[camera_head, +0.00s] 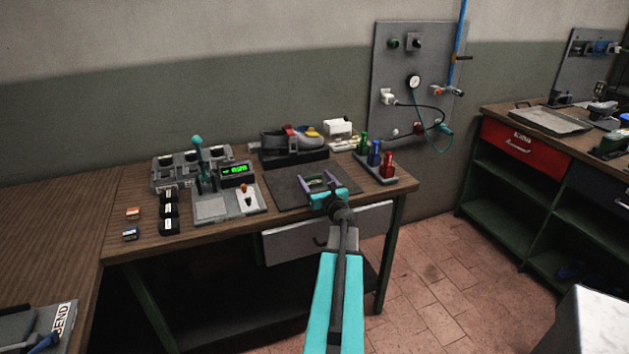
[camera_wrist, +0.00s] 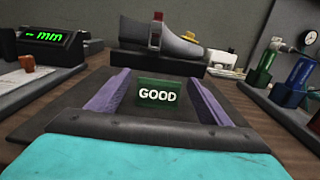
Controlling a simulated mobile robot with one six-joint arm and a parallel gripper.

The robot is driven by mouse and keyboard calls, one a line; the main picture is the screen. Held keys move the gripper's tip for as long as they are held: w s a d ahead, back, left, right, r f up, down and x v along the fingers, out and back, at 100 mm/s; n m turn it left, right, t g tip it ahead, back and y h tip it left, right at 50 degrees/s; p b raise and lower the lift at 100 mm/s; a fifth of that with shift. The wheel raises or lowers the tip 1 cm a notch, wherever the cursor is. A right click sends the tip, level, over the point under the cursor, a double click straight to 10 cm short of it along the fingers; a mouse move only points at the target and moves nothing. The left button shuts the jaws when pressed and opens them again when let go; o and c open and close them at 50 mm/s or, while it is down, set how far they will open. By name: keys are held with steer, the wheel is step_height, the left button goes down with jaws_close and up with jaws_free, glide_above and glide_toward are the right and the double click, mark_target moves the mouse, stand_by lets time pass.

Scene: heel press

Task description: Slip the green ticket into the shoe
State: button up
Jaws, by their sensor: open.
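The green ticket (camera_wrist: 158,94), marked GOOD, shows between the two purple fingers of my gripper (camera_wrist: 157,100) in the wrist view. It is over the dark mat, and clear gaps show between it and each finger. In the head view my open gripper (camera_head: 318,183) is over the mat, with a bit of green between the fingers. The inside of the shoe is hard to make out.
The dark mat (camera_head: 284,190) lies on the wooden bench. A gauge with a green display (camera_head: 236,173) stands left of it. A rack of green, blue and red bottles (camera_head: 375,160) stands to the right. A white device (camera_head: 340,128) is behind.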

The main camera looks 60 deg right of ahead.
steer(key=shift+r, duration=0.15)
steer(key=shift+b+v, duration=1)
steer(key=shift+v, duration=3.45)
steer(key=shift+p+v, duration=0.35)
steer(key=shift+v, duration=1.15)
